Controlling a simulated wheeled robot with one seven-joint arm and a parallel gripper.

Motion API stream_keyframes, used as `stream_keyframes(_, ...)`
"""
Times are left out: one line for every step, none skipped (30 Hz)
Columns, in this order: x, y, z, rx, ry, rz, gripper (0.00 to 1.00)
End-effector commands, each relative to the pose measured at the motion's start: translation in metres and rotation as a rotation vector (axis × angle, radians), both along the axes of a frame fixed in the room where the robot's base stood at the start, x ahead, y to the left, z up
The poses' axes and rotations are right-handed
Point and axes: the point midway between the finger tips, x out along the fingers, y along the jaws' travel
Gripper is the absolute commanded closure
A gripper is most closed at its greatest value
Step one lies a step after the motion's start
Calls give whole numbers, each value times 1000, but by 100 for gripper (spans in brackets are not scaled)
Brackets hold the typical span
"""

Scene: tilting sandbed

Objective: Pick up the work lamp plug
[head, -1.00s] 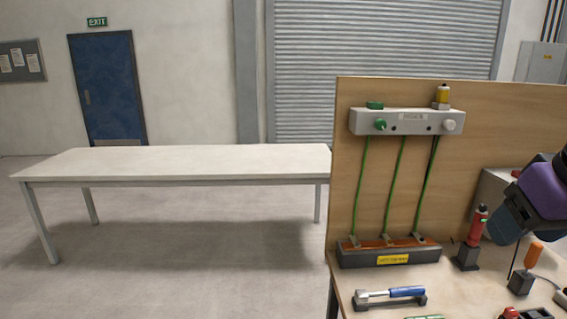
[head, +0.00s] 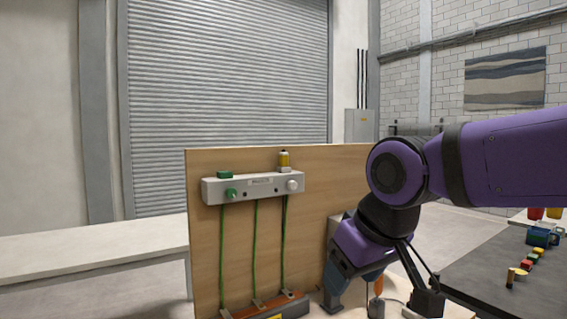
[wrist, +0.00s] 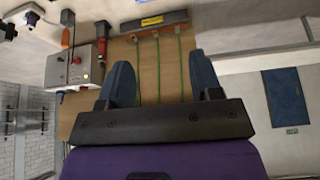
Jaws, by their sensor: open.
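My gripper (wrist: 163,75) is open, with nothing between its two blue-grey fingers in the wrist view. In the head view my gripper (head: 350,287) points down over the bench, beside the wooden board. I cannot tell for sure which thing is the work lamp plug. In the wrist view a red part on a black base (wrist: 102,40) stands left of the fingers, apart from them. An orange-and-dark upright part (wrist: 67,28) stands further left. In the head view an orange handle (head: 378,286) shows just right of the fingers; my arm hides much of the bench.
A wooden board (head: 232,225) carries a grey socket strip (head: 258,187) with green cords down to a black strip (wrist: 157,23). A grey box with a red button (wrist: 84,64) is near the gripper. A bare white table (head: 90,247) stands left.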

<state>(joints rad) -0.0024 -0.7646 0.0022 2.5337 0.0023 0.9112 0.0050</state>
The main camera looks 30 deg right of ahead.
Motion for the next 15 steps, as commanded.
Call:
stream_keyframes(0, 0, 0, 0, 0, 0, 41)
stream_keyframes(0, 0, 0, 0, 0, 0, 41)
stream_keyframes(0, 0, 0, 0, 0, 0, 41)
stream_keyframes(0, 0, 0, 0, 0, 0, 42)
stream_keyframes(0, 0, 1, 0, 0, 0, 42)
stream_keyframes(2, 0, 3, 0, 1, 0, 42)
stream_keyframes(4, 0, 5, -1, 2, 0, 42)
stream_keyframes(8, -1, 9, -1, 3, 0, 42)
stream_keyframes(14, -1, 16, -2, 5, -1, 42)
stream_keyframes(20, -2, 23, -3, 7, -1, 42)
stream_keyframes(26, -2, 32, -4, 9, -2, 42)
stream_keyframes(37, -3, 44, -4, 14, -2, 42)
stream_keyframes(46, -4, 53, -5, 16, -3, 42)
stream_keyframes(56, -5, 64, -6, 21, -3, 42)
stream_keyframes(69, -7, 78, -8, 25, -4, 42)
